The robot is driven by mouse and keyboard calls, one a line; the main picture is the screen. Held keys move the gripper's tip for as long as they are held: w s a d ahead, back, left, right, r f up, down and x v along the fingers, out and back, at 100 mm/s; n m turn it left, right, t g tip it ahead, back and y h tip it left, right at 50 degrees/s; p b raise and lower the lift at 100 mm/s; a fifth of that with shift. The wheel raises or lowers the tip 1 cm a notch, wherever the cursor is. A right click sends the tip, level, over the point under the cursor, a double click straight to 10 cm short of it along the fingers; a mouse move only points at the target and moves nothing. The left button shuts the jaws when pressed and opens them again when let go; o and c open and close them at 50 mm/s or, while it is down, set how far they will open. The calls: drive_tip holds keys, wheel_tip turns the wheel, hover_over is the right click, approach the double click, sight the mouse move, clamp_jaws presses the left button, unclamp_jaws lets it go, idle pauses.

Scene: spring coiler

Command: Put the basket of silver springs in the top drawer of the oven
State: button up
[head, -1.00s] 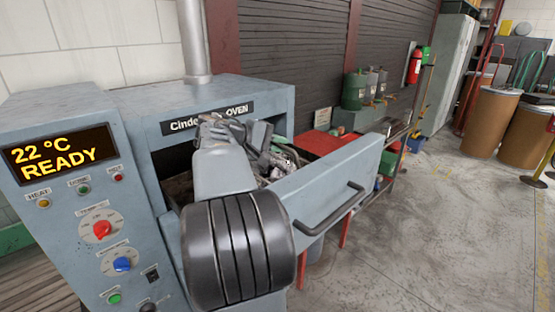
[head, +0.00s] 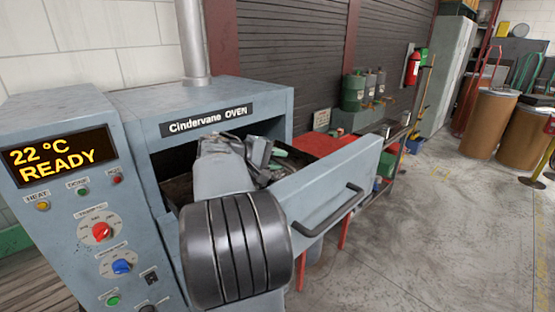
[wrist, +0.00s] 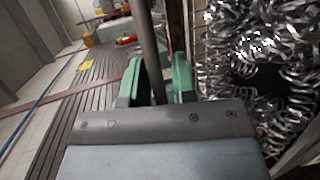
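The blue-grey oven (head: 205,100) has its top drawer (head: 320,185) pulled out to the right. My gripper (head: 275,155) is low over the drawer opening in the head view, pointing away from me. Silver springs (wrist: 262,70) fill the right of the wrist view, close beside my gripper. The basket's walls are mostly hidden, and I cannot see what it rests on. My green fingers (wrist: 168,80) are a little apart, with a dark upright bar (wrist: 147,40) across them. I cannot tell whether they hold it.
The control panel (head: 85,210) at left reads 22 °C READY. A flue pipe (head: 194,40) rises from the oven. A red table (head: 325,143) and a bench with canisters (head: 353,92) stand behind the drawer. The concrete floor (head: 430,240) at right is clear.

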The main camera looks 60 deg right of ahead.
drive_tip(key=shift+o, duration=0.9)
drive_tip(key=shift+r, duration=0.1)
drive_tip(key=b+v, duration=0.1)
drive_tip(key=v, duration=1.1)
drive_tip(key=shift+b, duration=0.35)
